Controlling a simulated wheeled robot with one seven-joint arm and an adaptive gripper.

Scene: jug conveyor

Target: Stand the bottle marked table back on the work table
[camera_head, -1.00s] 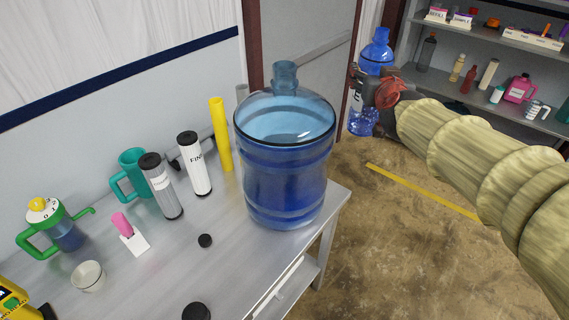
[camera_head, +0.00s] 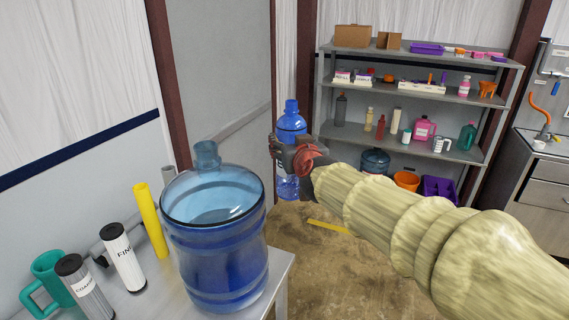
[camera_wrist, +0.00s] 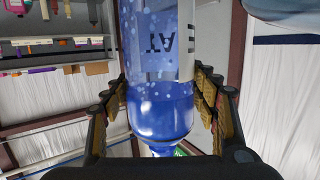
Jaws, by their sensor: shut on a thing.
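My gripper (camera_wrist: 163,105) is shut on a blue bottle (camera_wrist: 160,70) with a pale label. In the wrist view only part of the label's lettering shows, so I cannot read the whole word. In the head view the bottle (camera_head: 290,122) is upright, held beyond the table's far right end, over the floor. My gripper (camera_head: 284,150) covers its middle there. The grey work table (camera_head: 283,262) is at the lower left.
A large blue water jug (camera_head: 213,240) stands at the table's right end. Left of it are a yellow tube (camera_head: 150,220), a white canister (camera_head: 124,257), a grey canister (camera_head: 84,287) and a green mug (camera_head: 48,283). Shelves (camera_head: 430,97) stand at the back.

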